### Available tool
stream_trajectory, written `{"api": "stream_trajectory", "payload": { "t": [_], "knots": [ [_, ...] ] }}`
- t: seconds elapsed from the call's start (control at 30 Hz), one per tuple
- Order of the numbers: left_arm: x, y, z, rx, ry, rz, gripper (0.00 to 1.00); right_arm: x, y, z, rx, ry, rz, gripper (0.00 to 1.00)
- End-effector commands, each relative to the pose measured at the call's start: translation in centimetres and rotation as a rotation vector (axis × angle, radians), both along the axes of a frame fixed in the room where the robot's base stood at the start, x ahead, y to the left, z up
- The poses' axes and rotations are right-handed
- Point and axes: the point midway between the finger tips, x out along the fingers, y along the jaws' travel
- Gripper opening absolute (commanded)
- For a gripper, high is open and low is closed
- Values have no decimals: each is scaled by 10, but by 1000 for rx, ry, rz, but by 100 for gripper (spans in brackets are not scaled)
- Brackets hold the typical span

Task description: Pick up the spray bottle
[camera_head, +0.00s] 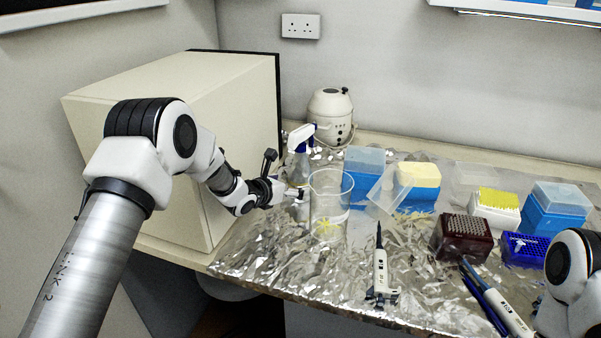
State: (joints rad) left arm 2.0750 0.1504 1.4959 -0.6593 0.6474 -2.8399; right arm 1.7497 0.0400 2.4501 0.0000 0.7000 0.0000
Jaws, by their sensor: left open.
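The spray bottle (299,165) stands at the back of the foil-covered bench, just right of the large cream box. Its white and blue trigger head shows clearly; its lower body is partly hidden by my left gripper and the glass beaker. My left gripper (295,194) is open and close in front of the bottle's lower part. I cannot tell whether it touches the bottle. Part of my right arm shows at the lower right edge, but its gripper is not in view.
A glass beaker (330,205) stands close to the right of my left gripper. The cream box (190,90) borders it on the left. A white rounded device (331,118) stands behind. Tip boxes (418,186), a maroon rack (463,240) and a pipette (380,270) lie rightward. Front-left foil is clear.

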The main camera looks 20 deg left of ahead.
Motion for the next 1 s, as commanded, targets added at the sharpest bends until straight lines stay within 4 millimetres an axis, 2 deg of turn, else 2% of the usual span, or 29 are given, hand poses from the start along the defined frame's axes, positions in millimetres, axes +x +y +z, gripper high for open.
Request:
{"api": "stream_trajectory", "payload": {
  "t": [0.17,0.3,0.53,0.57,0.6,0.67,0.8,1.0],
  "knots": [
    [23,-16,-6,3,1,-3,100,0,0,20,0,0,0,40],
    [40,-20,-16,0,0,0,100,0,0,22,0,-1,0,40],
    [43,-22,-19,-1,0,0,100,0,0,21,0,0,0,40],
    [43,-21,-19,-1,0,0,93,0,0,21,0,0,0,40],
    [43,-21,-19,-1,0,0,79,0,0,21,0,0,0,40],
    [43,-21,-19,-1,0,0,57,0,0,21,0,0,0,40],
    [43,-21,-19,-1,0,0,8,0,0,21,0,0,0,40],
    [43,-21,-18,-1,-2,0,6,0,0,21,0,0,0,40]
  ]
}}
